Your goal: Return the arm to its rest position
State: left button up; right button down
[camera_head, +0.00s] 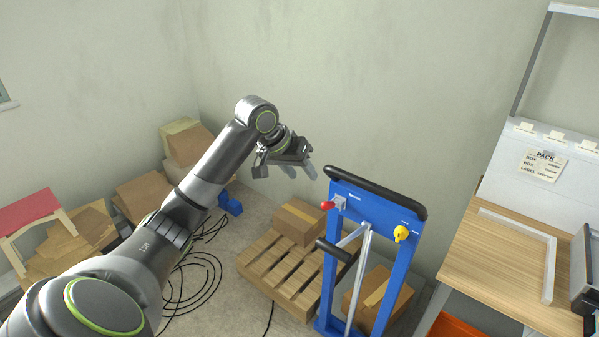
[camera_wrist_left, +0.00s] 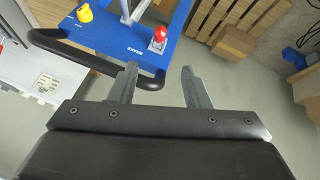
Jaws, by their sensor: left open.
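My left arm (camera_head: 200,190) comes in from the lower left of the head view and reaches up toward the middle. The frame's black padded handle (camera_wrist_left: 75,55) and red knob (camera_wrist_left: 158,37) show beyond the fingertips. I cannot tell whether a finger touches the handle. My right gripper is in neither view.
A wooden pallet (camera_head: 262,270) with a cardboard box (camera_head: 298,221) lies on the floor behind the frame. A wooden bench (camera_head: 490,262) with a white frame stands at the right. Black cables (camera_head: 190,285) lie on the floor. Boxes and a red-topped stool (camera_head: 30,212) are at the left.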

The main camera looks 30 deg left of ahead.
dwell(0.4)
pick_arm(q)
jog(key=s+a+f+n+y+b, duration=0.1)
jog(key=s+a+f, duration=0.15)
jog(key=f, duration=1.35)
jog(key=s+a+f+n+y+b, duration=0.1)
jog(key=a+f+n, duration=0.15)
jog(key=f, duration=1.45)
jog(key=s+f+m+g+y+b, duration=0.1)
jog(key=s+f, duration=0.7)
jog(key=f, duration=0.2)
jog(key=s+f+g, duration=0.1)
jog(key=s+f, duration=0.6)
jog(key=f, duration=0.3)
jog(key=s+d+f+m, duration=0.1)
jog(key=s+d+f, duration=0.2)
jog(key=s, duration=0.7)
jog(key=s+d+f+m+g+b, duration=0.1)
jog(key=s+d+f, duration=0.3)
jog(key=s+f, duration=0.3)
jog(key=s+d+f+m+g, duration=0.1)
jog(key=s+d+f, duration=0.3)
jog(key=s, duration=1.1)
jog(key=shift+f+m+b, duration=0.35)
jog(key=shift+f, duration=0.25)
jog(key=shift+o, duration=0.3)
